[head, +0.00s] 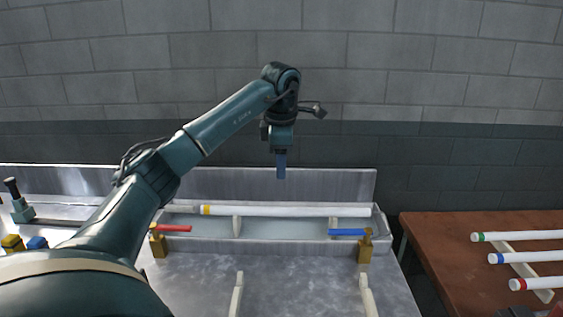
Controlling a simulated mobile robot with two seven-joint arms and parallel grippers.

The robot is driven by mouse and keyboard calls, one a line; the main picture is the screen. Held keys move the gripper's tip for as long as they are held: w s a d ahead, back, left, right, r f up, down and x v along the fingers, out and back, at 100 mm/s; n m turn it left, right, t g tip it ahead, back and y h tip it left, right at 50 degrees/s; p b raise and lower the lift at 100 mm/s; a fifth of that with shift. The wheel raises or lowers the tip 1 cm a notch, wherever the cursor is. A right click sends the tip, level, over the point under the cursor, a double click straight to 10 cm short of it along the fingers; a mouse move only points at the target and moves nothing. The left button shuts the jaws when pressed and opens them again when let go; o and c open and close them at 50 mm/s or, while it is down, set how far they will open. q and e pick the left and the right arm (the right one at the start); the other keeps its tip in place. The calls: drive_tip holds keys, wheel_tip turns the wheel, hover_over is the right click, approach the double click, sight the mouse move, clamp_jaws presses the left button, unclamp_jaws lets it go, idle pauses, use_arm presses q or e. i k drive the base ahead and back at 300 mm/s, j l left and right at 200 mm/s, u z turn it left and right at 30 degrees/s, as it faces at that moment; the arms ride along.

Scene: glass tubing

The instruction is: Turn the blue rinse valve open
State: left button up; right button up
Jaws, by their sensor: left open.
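The blue rinse valve has a flat blue handle (347,232) that points left from a brass body (365,250) at the right front corner of a metal trough. A matching red handle (174,228) points right from a brass body (158,243) at the trough's left front corner. My left gripper (281,174) is open and empty, pointing down above the back of the trough. It is up and to the left of the blue handle, touching neither valve. Its fingers are seen edge-on, so the gap does not show. My right gripper is not in view.
A white tube with a yellow band (280,211) lies across supports in the trough (270,246). Two pale supports (237,292) stand on the bench in front. A brown table (440,240) at right holds several white tubes. My left arm hides part of the bench's left side.

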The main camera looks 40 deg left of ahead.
sight(368, 231)
drive_tip(key=k, duration=1)
